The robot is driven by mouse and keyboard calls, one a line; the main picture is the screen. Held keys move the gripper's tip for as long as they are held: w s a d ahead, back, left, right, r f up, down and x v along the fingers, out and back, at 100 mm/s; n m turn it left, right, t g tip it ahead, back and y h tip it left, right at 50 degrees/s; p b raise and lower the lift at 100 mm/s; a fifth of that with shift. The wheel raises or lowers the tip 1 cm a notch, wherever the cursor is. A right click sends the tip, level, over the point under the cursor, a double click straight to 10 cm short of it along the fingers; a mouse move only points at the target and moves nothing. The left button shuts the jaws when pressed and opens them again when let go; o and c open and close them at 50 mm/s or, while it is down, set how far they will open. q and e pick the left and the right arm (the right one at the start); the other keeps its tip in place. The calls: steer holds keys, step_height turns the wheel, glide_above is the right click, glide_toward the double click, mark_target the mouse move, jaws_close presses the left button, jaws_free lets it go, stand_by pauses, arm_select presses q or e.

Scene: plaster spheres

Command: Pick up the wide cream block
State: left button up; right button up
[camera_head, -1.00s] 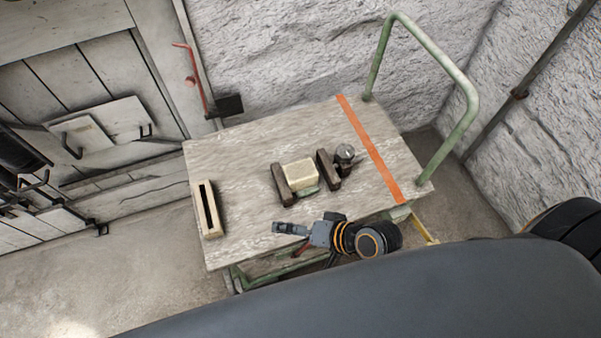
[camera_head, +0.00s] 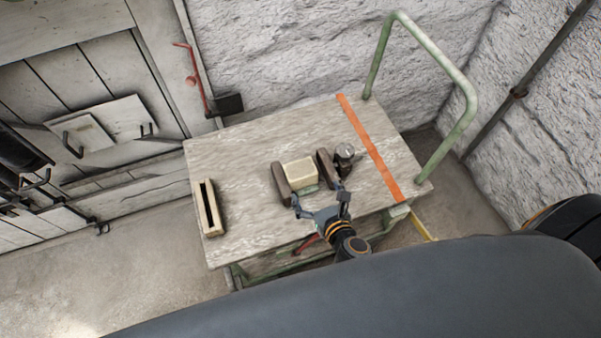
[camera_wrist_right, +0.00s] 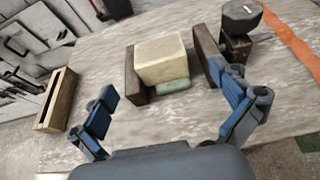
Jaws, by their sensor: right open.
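The wide cream block (camera_head: 300,172) sits on the cart top between two dark brown blocks, with a pale green piece (camera_head: 306,189) under or in front of it. It also shows in the right wrist view (camera_wrist_right: 161,59), near the picture's middle. My right gripper (camera_head: 320,203) is open and empty, at the near side of the block. In the wrist view its two blue-padded fingers (camera_wrist_right: 168,100) are spread wide, with the block beyond and between them. My left gripper cannot be made out; only dark arm parts show at the left edge of the head view.
Dark brown blocks (camera_head: 281,181) and (camera_wrist_right: 208,55) flank the cream block closely. A dark round-topped object (camera_head: 345,153) stands to the right. A slotted wooden box (camera_head: 208,208) is at the left of the cart top (camera_head: 240,160). An orange strip (camera_head: 368,147) and green handle (camera_head: 462,80) are at the right.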

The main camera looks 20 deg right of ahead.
mark_target(301, 172)
steer(key=x, duration=0.3)
steer(key=b+x, duration=0.1)
steer(key=x, duration=0.6)
steer(key=shift+s+a+f, duration=0.15)
steer(key=shift+a+f, duration=0.1)
steer(key=shift+f, duration=0.05)
steer(key=c, duration=1.7)
steer(key=shift+r, duration=0.2)
